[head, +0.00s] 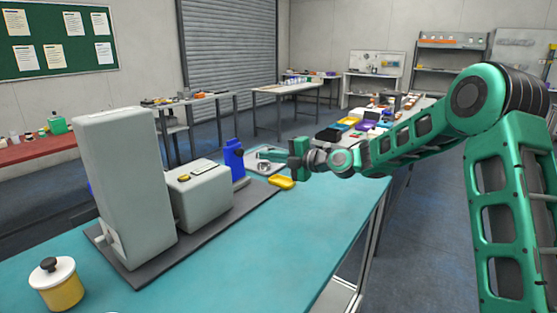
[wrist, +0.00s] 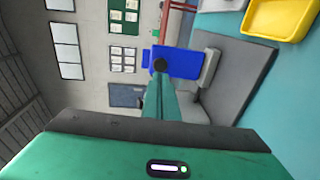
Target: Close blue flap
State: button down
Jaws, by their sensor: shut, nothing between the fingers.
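The blue flap (head: 234,158) stands upright at the far end of the grey machine on the teal table. It also shows in the wrist view (wrist: 180,63), with a small dark round part on it. My gripper (head: 262,154) is to the right of the flap and points toward it. Its fingers are shut with nothing between them. In the wrist view the green fingers (wrist: 160,95) reach toward the dark round part and overlap it. I cannot tell whether they touch it.
The tall grey housing (head: 120,180) and lower grey box (head: 205,198) stand on a dark base left of the flap. A yellow tray (head: 282,183) lies below my gripper. A yellow jar (head: 60,288) is at near left. The teal table (head: 265,245) is clear at front right.

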aim_at(242, 153)
jog(key=x, duration=0.7)
jog(key=shift+w+a+f, duration=0.1)
jog(key=shift+w+a, duration=0.1)
